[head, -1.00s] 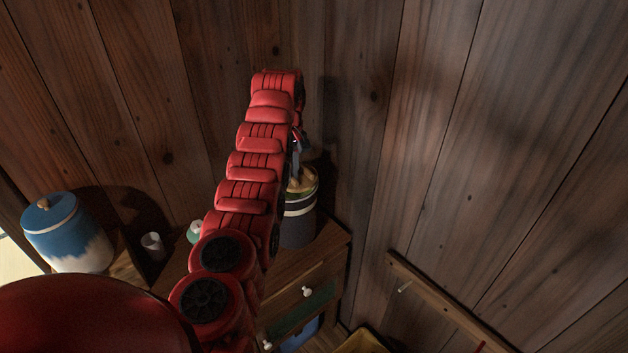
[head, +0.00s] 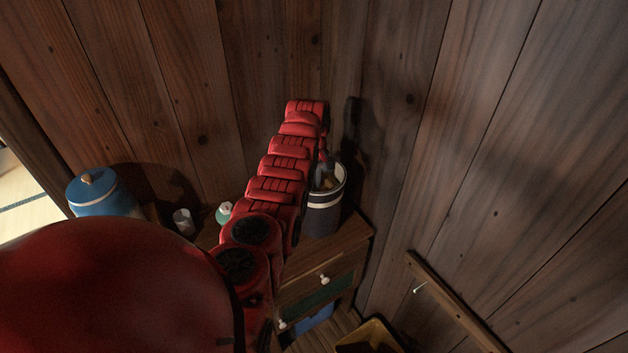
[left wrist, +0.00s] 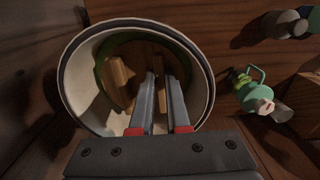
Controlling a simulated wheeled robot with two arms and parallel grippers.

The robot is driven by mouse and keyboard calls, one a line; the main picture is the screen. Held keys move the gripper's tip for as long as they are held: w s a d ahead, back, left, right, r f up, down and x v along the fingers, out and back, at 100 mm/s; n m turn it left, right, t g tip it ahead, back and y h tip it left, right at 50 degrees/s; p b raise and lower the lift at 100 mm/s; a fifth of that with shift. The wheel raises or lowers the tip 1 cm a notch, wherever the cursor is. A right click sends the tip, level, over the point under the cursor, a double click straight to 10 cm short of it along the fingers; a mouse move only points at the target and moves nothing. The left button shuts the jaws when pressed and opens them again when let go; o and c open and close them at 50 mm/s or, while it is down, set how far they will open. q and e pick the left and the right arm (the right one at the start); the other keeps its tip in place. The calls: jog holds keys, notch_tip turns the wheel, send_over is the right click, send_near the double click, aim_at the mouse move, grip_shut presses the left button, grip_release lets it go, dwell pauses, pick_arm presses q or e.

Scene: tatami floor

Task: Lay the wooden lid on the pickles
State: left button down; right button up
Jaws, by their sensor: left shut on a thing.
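A dark crock (head: 323,220) with a pale band stands on the small wooden chest. Its pale rim (left wrist: 73,82) fills much of the left wrist view. My left gripper (head: 325,168) reaches down into the crock's mouth; its fingers also show in the left wrist view (left wrist: 163,78). They are shut on the wooden lid (left wrist: 121,82), which sits inside the rim. The lid's tan wood shows small in the head view (head: 329,183). A green edge (left wrist: 103,65) shows around the lid. The pickles are mostly hidden, and I cannot tell whether the lid touches them. My right gripper is out of view.
A green bottle-like item (head: 224,212) and a small pale cup (head: 184,221) stand left of the crock. A blue lidded jar (head: 100,197) is farther left. Plank walls stand close behind and right. A yellow container (head: 368,337) is below the chest (head: 345,255).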

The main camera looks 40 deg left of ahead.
pick_arm(q)
jog(key=shift+w+f, duration=0.1)
jog(key=shift+f, duration=0.1)
jog(key=c, duration=0.9)
grip_release()
jog(key=shift+r, duration=0.1)
jog(key=shift+r, duration=0.15)
jog(key=shift+w+r, duration=0.1)
jog(key=shift+r, duration=0.15)
notch_tip(320, 180, up, 11)
jog(key=b, duration=0.3)
jog(key=shift+r+b, duration=0.2)
jog(key=shift+b, duration=0.2)
